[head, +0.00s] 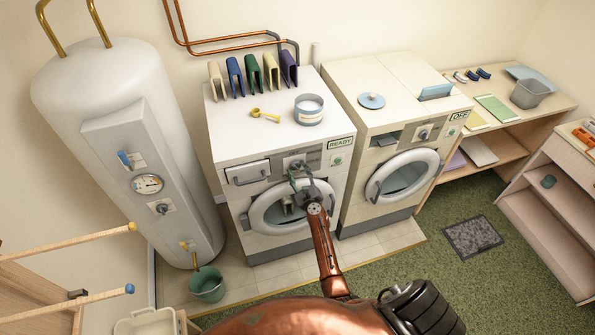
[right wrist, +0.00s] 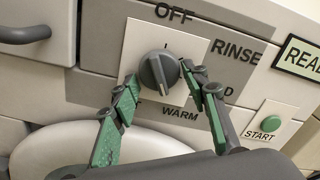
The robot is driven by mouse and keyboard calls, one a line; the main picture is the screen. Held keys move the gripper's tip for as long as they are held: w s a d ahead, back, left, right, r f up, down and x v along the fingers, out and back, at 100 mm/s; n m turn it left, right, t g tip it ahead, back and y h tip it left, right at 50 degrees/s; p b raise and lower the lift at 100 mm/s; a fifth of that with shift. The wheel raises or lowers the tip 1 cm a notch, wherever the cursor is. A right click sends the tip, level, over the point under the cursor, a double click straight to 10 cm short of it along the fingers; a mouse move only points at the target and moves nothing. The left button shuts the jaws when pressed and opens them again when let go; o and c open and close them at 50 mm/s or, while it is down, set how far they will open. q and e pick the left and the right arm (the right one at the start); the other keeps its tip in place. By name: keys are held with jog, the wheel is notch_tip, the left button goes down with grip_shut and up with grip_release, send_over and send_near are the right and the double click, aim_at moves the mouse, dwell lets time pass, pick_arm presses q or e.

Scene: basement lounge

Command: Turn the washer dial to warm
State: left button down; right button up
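The washer (head: 238,140) is the white front-loader on the left, its round door closed. Its grey dial (right wrist: 158,74) sits on a white plate in the right wrist view, with OFF above, RINSE to the upper right, a partly hidden label ending in D to the right, and WARM below. In the head view the right gripper (head: 300,176) is at the washer's panel. My left gripper is out of view.
A green START button (right wrist: 269,122) and READY sign (head: 341,143) are right of the dial. A drawer handle (head: 249,175) is to its left. A second machine (head: 362,140) marked OFF stands to the right. A white tank (head: 110,90) stands to the left.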

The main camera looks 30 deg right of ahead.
jog(key=shift+o, duration=1.2)
jog(key=shift+r, duration=0.1)
